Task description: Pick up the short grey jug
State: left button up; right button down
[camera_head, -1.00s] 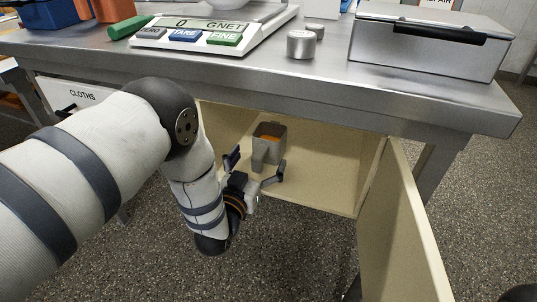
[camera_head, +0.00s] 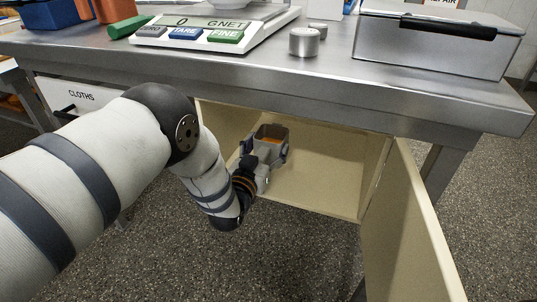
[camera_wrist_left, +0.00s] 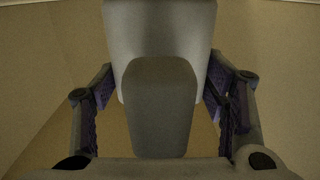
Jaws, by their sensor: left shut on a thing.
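The short grey jug (camera_head: 272,133) stands inside the open cabinet under the table, its inside showing orange-brown. My left gripper (camera_head: 264,152) reaches into the cabinet with its fingers on both sides of the jug, shut on it. In the left wrist view the jug's pale body (camera_wrist_left: 160,28) fills the upper middle, with its handle (camera_wrist_left: 160,105) pointing towards my palm between the two fingers (camera_wrist_left: 160,100). The jug looks upright; its underside is hidden. My right gripper is not in view.
The cabinet's door (camera_head: 420,225) hangs open on the right. The metal tabletop (camera_head: 320,75) overhangs the cabinet (camera_head: 335,165). On it are a scale (camera_head: 215,38), metal weights (camera_head: 304,42) and a metal box (camera_head: 435,45). The cabinet floor right of the jug is clear.

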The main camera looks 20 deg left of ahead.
aim_at(268, 147)
pick_arm(q)
jog(key=shift+r, duration=0.1)
jog(key=r+p, duration=0.1)
jog(key=r, duration=0.4)
jog(key=r+p, duration=0.1)
jog(key=r, duration=0.1)
jog(key=shift+s+d+r+p, duration=0.15)
jog(key=shift+s+d+p, duration=0.15)
jog(key=shift+s+d, duration=0.05)
jog(key=s+d+p, duration=0.1)
jog(key=s+d, duration=1.2)
jog(key=s, duration=0.1)
jog(key=shift+f+p, duration=0.2)
jog(key=shift+p, duration=0.2)
jog(key=o, duration=1)
jog(key=c, duration=0.6)
